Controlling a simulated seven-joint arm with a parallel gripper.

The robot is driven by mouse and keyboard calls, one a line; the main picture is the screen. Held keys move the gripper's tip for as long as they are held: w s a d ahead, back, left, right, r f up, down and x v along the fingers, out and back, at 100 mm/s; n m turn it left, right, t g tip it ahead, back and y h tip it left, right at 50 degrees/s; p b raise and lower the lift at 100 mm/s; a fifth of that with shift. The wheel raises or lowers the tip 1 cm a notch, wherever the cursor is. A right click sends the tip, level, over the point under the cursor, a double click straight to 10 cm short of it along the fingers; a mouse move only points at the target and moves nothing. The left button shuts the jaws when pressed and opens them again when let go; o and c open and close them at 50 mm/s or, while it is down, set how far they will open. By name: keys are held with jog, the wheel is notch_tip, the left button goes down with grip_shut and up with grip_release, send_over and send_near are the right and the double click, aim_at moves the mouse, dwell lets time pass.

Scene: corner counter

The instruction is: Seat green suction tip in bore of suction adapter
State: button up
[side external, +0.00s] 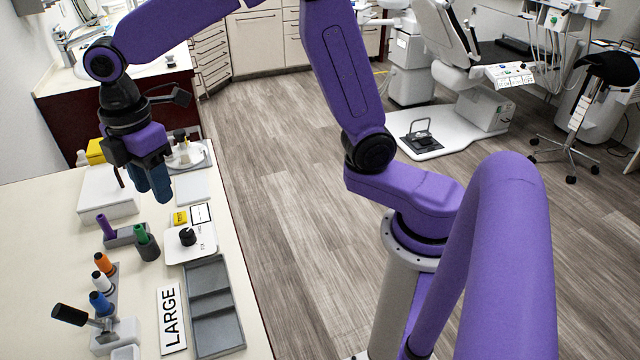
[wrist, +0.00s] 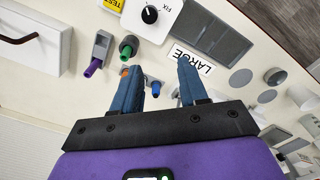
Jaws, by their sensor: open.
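The green suction tip (side external: 141,234) stands in a dark grey cylindrical holder (side external: 148,248) on the counter. In the wrist view the green tip (wrist: 127,52) points out of that holder (wrist: 130,41), at upper left. I cannot tell for certain which part is the suction adapter, and no empty bore is clearly visible. My gripper (side external: 153,189) is open and empty, above the counter and behind the green tip in the side view.
A purple tip (side external: 106,226) sits in a grey block beside the green one.

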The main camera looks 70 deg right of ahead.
jog(key=s+d+f+m, duration=0.2)
jog(key=s+d, duration=0.5)
jog(key=s, duration=0.6)
jog(key=s+d+f+m, duration=0.1)
jog(key=s+d+m, duration=0.1)
jog(key=s+d, duration=0.5)
jog(key=s, duration=0.5)
jog(key=shift+s+f, duration=0.35)
jog(key=shift+d, duration=0.1)
